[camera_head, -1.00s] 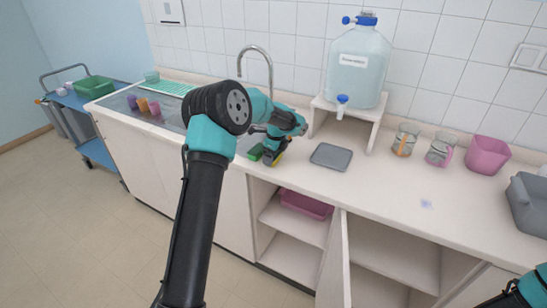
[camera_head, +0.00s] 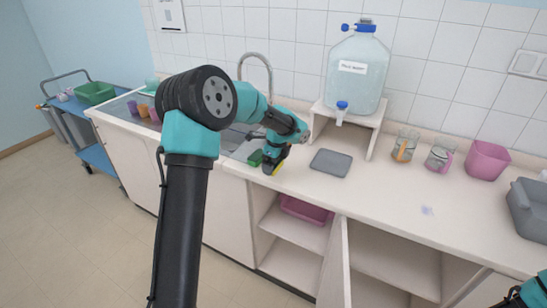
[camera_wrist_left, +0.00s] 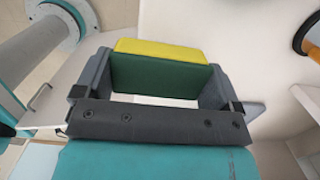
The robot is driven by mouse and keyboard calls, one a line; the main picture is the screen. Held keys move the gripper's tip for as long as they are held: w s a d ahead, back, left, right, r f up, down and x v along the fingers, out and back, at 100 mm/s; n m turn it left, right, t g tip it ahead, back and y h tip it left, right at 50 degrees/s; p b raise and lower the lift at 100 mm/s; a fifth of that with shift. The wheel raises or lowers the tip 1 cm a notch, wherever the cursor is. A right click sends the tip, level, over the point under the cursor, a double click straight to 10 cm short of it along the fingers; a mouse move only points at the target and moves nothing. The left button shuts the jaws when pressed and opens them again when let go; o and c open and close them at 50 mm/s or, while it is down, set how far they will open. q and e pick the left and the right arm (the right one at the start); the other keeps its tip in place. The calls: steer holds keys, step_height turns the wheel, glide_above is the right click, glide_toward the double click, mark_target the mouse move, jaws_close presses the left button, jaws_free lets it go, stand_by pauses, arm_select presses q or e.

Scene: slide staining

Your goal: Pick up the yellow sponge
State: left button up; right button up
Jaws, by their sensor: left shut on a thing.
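The yellow sponge (camera_wrist_left: 160,49) with a dark green layer (camera_wrist_left: 160,76) sits between the fingers of my left gripper (camera_wrist_left: 155,68) in the left wrist view. The fingers are shut on its two ends. In the head view my left gripper (camera_head: 273,166) is at the counter's front edge, right of the sink, and hides most of the sponge. A small yellow bit shows at the fingertips. I cannot tell whether the sponge touches the counter. A green block (camera_head: 255,158) shows just left of the gripper. My right gripper is out of view; part of that arm is at the lower right.
A grey tray (camera_head: 331,162) lies right of the gripper. A water tank (camera_head: 357,75) stands on a white stand behind it. Two beakers, a pink tub (camera_head: 487,160) and a grey bin (camera_head: 530,207) are farther right. The open cabinet below holds a pink basin (camera_head: 306,210).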

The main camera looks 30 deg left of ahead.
arm_select(q)
steer(key=s+d, duration=0.5)
steer(key=s, duration=0.3)
steer(key=shift+r, duration=0.45)
steer(key=o, duration=0.3)
steer(key=shift+c, duration=0.9)
